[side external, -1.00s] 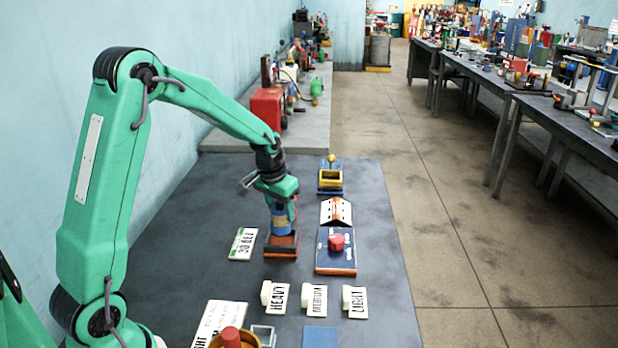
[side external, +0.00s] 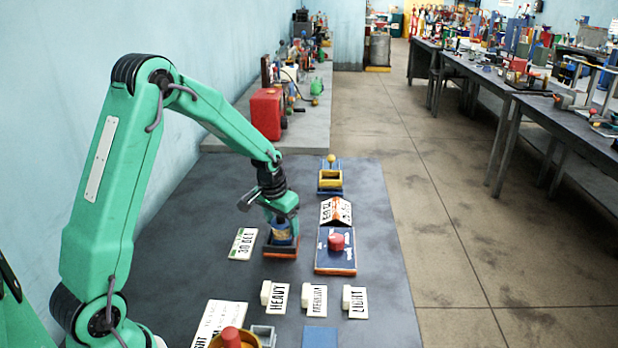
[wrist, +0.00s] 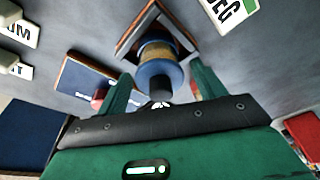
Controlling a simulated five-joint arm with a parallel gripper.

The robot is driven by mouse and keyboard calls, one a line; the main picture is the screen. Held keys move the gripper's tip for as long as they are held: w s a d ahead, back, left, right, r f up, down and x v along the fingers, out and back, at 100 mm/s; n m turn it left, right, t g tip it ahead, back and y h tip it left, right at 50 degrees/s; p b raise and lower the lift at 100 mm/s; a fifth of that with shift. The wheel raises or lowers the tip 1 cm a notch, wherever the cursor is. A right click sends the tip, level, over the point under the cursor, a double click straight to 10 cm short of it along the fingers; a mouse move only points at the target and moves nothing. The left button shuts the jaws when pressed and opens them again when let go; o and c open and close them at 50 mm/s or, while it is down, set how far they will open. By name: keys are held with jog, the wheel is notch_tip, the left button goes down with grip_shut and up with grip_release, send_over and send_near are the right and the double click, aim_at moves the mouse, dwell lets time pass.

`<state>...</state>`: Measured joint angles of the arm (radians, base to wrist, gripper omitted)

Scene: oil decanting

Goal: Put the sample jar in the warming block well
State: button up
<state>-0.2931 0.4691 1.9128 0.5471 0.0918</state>
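The sample jar (side external: 281,231), with a blue top and a tan label, stands in the square warming block (side external: 281,254), which has a dark top and orange-brown sides. In the wrist view the jar (wrist: 158,68) looks upright inside the block's square rim (wrist: 124,48), with its black knob towards me. My gripper (side external: 283,214) is right over the jar. In the wrist view its two green fingers (wrist: 163,84) are spread on either side of the jar, with a gap on each side. The jar's lower part is hidden in the block.
A "30 DEG" card (side external: 243,244) lies left of the block. A blue panel with a red knob (side external: 336,242) stands close on the right. HEAVY (side external: 278,297), MEDIUM (side external: 314,299) and LIGHT (side external: 356,301) markers stand in front. A yellow box (side external: 331,179) is behind.

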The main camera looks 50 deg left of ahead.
jog(key=shift+r, duration=0.1)
jog(key=v, duration=1.2)
dwell(0.4)
jog(key=shift+s, duration=0.1)
jog(key=s+d+r+m+t, duration=0.1)
jog(key=s+d+r, duration=0.2)
jog(key=s+d, duration=0.3)
jog(key=s+d+r+m+t, duration=0.1)
jog(key=s+d+r, duration=0.3)
jog(key=s, duration=1)
jog(key=d+t, duration=0.1)
jog(key=d, duration=0.2)
jog(key=shift+s+h, duration=0.4)
